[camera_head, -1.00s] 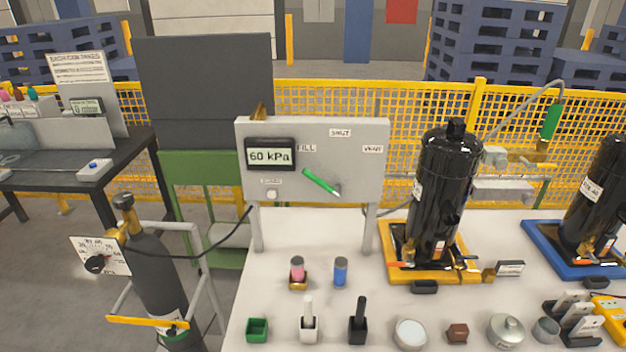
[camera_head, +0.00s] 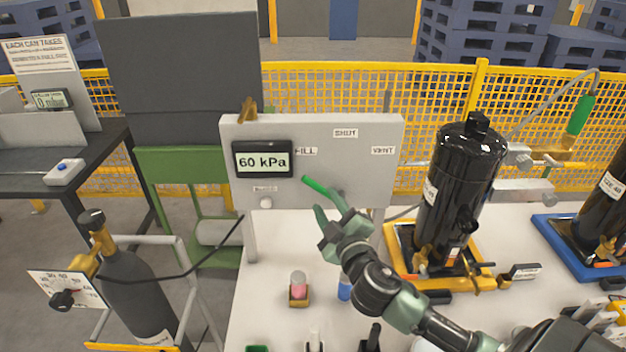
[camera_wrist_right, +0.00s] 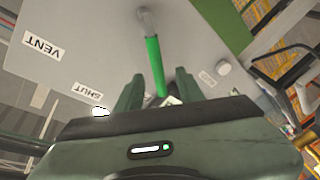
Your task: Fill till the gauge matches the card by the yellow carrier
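The grey valve panel (camera_head: 225,150) bears a gauge (camera_head: 262,160) reading 60 kPa, labels FILL, SHUT and VENT, and a lever with a green handle (camera_head: 318,187). The handle points up-left, toward FILL. My right gripper (camera_head: 330,208) is in front of the panel at the lever. In the right wrist view its fingers (camera_wrist_right: 158,92) are apart, with the green handle (camera_wrist_right: 154,62) between them; I cannot tell whether they touch it. My left gripper is not in view.
A gas cylinder (camera_head: 140,300) with a dial plate (camera_head: 65,290) stands left of the white table (camera_head: 260,310). A pink-topped item (camera_head: 298,288) and a blue one (camera_head: 344,290) stand below the panel. A blue carrier (camera_head: 560,250) is at the right.

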